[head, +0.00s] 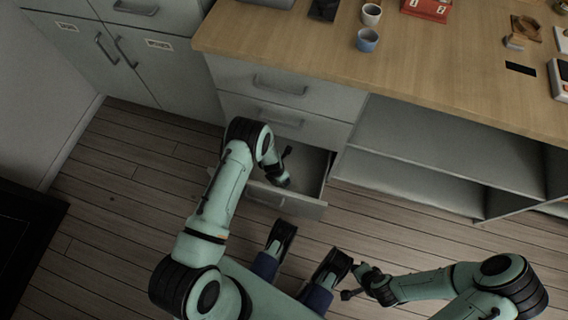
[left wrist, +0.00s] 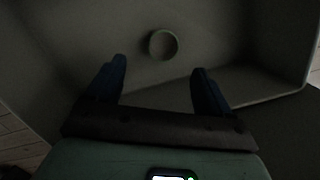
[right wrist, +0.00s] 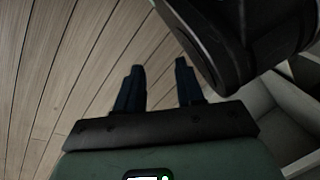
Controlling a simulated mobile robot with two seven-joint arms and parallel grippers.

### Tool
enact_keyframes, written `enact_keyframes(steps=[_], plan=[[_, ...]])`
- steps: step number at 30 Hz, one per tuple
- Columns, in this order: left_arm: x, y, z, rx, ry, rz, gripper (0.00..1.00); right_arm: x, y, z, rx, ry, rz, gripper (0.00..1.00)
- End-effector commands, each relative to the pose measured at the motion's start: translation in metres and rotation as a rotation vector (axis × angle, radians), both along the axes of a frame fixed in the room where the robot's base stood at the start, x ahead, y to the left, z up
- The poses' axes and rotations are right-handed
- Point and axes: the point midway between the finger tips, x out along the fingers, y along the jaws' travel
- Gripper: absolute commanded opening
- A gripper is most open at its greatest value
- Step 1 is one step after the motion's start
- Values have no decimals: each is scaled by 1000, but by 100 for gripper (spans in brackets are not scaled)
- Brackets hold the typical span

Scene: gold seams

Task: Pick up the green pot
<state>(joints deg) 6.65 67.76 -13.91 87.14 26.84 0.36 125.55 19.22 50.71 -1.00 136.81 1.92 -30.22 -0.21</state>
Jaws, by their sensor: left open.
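A small round pot (left wrist: 162,44) lies in the open drawer in the left wrist view. It looks dull grey-green in the dim light, so its colour is hard to tell. My left gripper (left wrist: 159,68) is open above the drawer's inside, with the pot ahead of its fingertips, roughly centred between them and not held. In the head view my left arm reaches down into the open drawer (head: 318,208) and the pot cannot be made out there. My right gripper (right wrist: 160,68) is open and empty above the floor.
The drawer's walls stand close around my left gripper. The wooden counter (head: 300,45) holds a blue cup (head: 367,40), a white cup (head: 371,14) and a red box (head: 428,8). Open shelves (head: 420,150) are right of the drawer.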

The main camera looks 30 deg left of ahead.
Motion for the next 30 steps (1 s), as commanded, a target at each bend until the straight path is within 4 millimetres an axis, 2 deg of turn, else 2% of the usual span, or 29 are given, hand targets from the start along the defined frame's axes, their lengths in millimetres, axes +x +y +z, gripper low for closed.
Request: enact_keyframes(steps=[1,3,11,21,30], plan=[[1,-1,-15,0,2,0,81,-8,-1,-9,0,28,-2,38],[3,-1,-26,-1,1,-1,81,-16,-3,-16,3,57,-5,38],[6,-3,-46,-1,0,-2,81,-34,-5,-26,6,114,-10,38],[8,-9,-90,-1,0,-3,81,-73,-9,-47,15,245,-23,38],[9,-9,-94,-1,0,-2,81,-78,-10,-47,16,260,-25,38]])
